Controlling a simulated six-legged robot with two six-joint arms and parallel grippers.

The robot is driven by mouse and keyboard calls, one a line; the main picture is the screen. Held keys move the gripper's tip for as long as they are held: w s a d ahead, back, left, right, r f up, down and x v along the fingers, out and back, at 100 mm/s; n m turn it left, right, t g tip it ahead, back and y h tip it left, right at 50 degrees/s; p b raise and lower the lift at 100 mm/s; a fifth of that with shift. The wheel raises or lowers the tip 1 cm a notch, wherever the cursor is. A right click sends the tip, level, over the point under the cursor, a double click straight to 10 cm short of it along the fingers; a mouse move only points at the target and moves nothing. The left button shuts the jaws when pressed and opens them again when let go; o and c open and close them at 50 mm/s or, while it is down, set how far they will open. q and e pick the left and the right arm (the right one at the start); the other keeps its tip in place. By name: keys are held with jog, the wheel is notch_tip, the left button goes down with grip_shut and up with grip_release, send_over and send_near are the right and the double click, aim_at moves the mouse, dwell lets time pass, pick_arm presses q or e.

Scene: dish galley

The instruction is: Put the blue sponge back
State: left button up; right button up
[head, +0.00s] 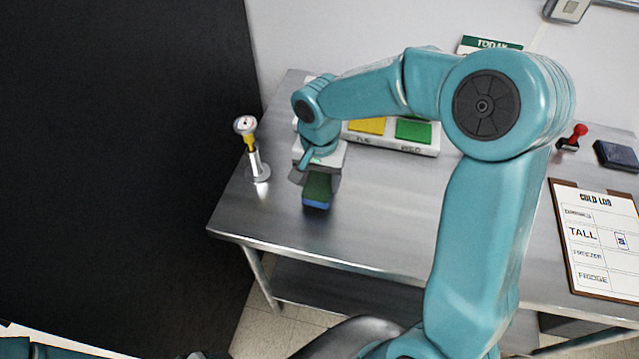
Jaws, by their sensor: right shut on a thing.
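The blue sponge (317,204) has a dark green upper face and a blue front edge. It is in my right gripper (318,176), which is shut on it over the left part of the steel table (390,215). I cannot tell whether the sponge touches the tabletop. Behind it is a white holder (425,150) with a yellow block (367,125) and a green block (413,130) above printed day labels. My right wrist and forearm hide the holder's left part. My left gripper is not in view.
A dial thermometer on a stand (253,150) is left of the sponge. A clipboard (590,240), a red-handled stamp (572,138) and a dark blue pad (616,155) lie on the right. The table's front middle is clear.

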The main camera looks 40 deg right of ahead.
notch_tip(320, 180, down, 3)
jog(key=shift+w+r, duration=0.1)
jog(key=shift+r, duration=0.05)
jog(key=o, duration=1)
